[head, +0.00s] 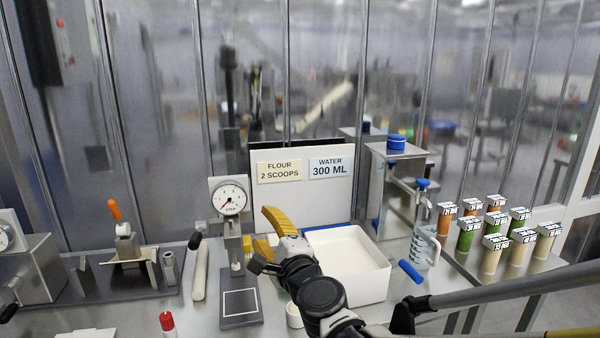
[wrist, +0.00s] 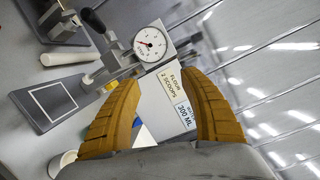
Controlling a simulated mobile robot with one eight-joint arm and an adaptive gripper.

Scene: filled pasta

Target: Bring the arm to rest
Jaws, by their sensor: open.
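My gripper (head: 272,232) has yellow ribbed fingers and is raised over the metal worktop, between the dial gauge stand and the white bin. In the wrist view my gripper (wrist: 160,103) has its two fingers spread apart with nothing between them. Beyond the fingers stand the dial gauge (wrist: 151,42) and the white sign board (wrist: 163,110). The dark arm links reach in from the lower right of the head view and hide part of the worktop and the bin's left side.
The dial gauge (head: 229,199) stands left of my gripper. The white bin (head: 362,285) is close on the right. A clear jug (head: 421,245) and several lidded tubes (head: 492,258) stand farther right. The sign board (head: 318,205) is behind. A rolling pin (head: 200,272) lies left.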

